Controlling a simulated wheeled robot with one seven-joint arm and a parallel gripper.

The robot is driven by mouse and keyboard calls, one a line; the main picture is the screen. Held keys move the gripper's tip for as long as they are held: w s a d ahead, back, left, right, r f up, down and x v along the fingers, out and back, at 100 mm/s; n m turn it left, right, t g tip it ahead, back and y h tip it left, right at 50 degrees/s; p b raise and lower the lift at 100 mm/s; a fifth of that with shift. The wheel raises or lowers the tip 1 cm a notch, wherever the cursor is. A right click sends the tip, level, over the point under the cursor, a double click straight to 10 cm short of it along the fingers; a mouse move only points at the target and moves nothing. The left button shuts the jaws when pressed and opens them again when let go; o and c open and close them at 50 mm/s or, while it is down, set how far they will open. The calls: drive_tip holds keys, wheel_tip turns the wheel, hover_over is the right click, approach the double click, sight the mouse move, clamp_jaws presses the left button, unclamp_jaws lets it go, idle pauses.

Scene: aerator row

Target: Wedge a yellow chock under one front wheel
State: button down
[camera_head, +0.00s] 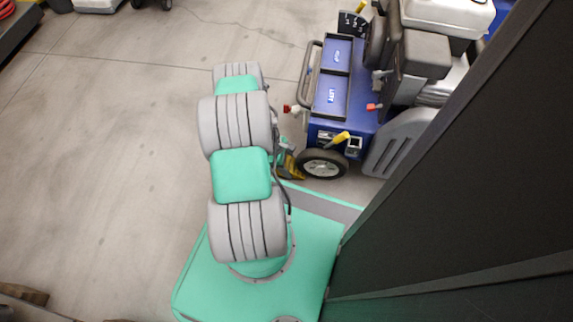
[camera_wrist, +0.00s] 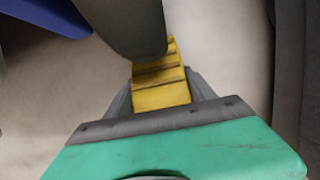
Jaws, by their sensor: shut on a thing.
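The yellow chock (camera_wrist: 160,88) has a ribbed sloping face and lies between the two grey fingers of my gripper (camera_wrist: 160,92), which is shut on it. In the wrist view a grey rounded shape, probably the front wheel's tyre (camera_wrist: 128,28), covers part of the chock's far end. I cannot tell whether they touch. In the head view the chock (camera_head: 291,167) shows as a small patch at floor level, just left of the front wheel (camera_head: 323,164) of the blue machine (camera_head: 336,95). My arm hides part of the gripper there.
A large dark surface fills the right side of the head view. Concrete floor (camera_head: 120,140) to the left is clear.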

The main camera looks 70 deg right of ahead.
drive_tip(key=shift+c, duration=1.2)
unclamp_jaws()
drive_tip(key=p+v, duration=0.3)
drive_tip(key=v, duration=0.5)
drive_tip(key=shift+p, duration=0.4)
